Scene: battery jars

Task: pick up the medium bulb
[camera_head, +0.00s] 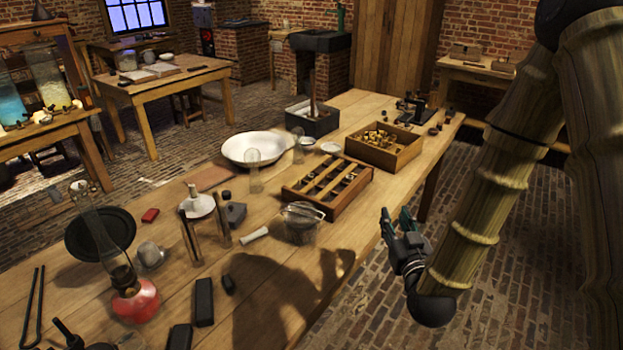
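I cannot tell for certain which thing is the medium bulb. Two clear glass, bulb-like pieces stand on the long wooden table: one glass piece (253,171) in front of the white basin and another (298,146) to its right, close to the slatted wooden box. A rounded glass piece (150,254) sits at the left, beside a dark round plate. My gripper (394,214) is off the table's right edge, apart from all of these. Its fingers look spread and nothing shows between them.
The long table (265,265) holds a white basin (255,148), a slatted wooden box (328,187), a crate of small brass-coloured parts (383,147), a glass jar (300,224) and a red oil lamp (135,303) with a tall chimney. Brick floor (480,270) is clear at right.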

